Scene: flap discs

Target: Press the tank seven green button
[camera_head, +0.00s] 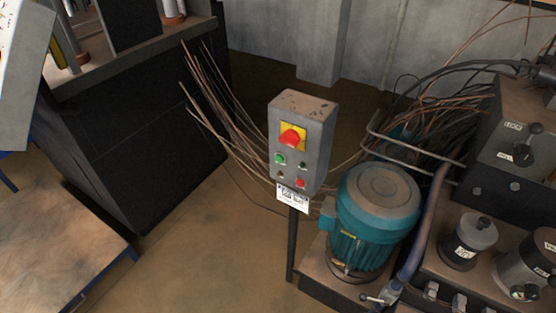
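A grey control box (304,140) stands on a thin dark post in the middle of the head camera view. It has a red switch on a yellow plate (291,137) near its top. A green button (280,159) is below that on the left, with a dark button (303,165) to its right. A red button (300,183) is at the lower right. A white label (293,198) hangs at the bottom; its text is too small to read. Neither of my grippers is in view.
A teal motor (374,222) stands right of the box, with pipes and grey machine parts (470,240) beyond. Loose wires (235,125) spread behind the box. A black cabinet (150,150) and a worn table (60,235) are left. Bare floor (205,240) lies between.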

